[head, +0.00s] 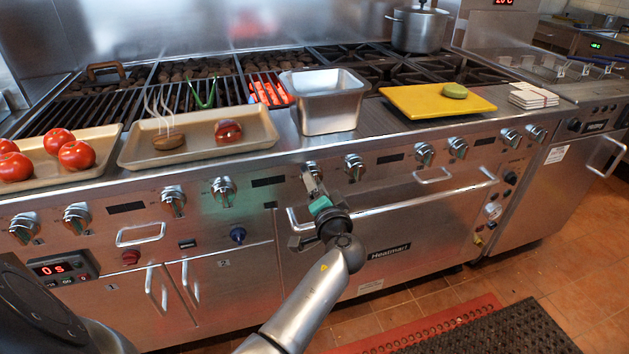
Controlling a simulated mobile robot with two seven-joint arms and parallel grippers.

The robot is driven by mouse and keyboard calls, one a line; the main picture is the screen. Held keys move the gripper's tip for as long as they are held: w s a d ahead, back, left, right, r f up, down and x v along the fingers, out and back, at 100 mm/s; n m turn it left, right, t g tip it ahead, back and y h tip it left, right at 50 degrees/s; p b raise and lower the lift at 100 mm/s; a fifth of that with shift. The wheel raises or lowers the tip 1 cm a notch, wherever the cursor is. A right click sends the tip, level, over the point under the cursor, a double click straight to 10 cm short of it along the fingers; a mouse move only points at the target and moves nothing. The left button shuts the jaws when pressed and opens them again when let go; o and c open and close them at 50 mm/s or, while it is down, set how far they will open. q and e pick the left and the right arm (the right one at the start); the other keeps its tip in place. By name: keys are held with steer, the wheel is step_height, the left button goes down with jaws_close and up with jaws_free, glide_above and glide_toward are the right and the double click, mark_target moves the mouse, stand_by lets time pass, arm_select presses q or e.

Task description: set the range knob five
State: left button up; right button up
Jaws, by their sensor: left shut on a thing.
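A row of silver range knobs runs along the front panel of the steel range. My left gripper (312,178) is at the fifth knob from the left (313,168), below the steel pan, and is shut on it. The fingers hide much of this knob, so its pointer angle cannot be read. The fourth knob (223,190) is to its left and another knob (354,167) is close to its right. My right gripper is not in view.
An oven handle (400,206) juts out beside my wrist. A dark mat (500,333) lies on the floor.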

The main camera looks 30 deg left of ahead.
arm_select(q)
steer(key=shift+w+r, duration=0.1)
steer(key=shift+r, duration=0.05)
steer(key=o, duration=1.4)
steer(key=shift+c, duration=0.2)
steer(key=p+v, duration=0.1)
steer(key=v, duration=1.4)
steer(key=shift+s+p, duration=0.2)
steer(key=shift+p, duration=0.2)
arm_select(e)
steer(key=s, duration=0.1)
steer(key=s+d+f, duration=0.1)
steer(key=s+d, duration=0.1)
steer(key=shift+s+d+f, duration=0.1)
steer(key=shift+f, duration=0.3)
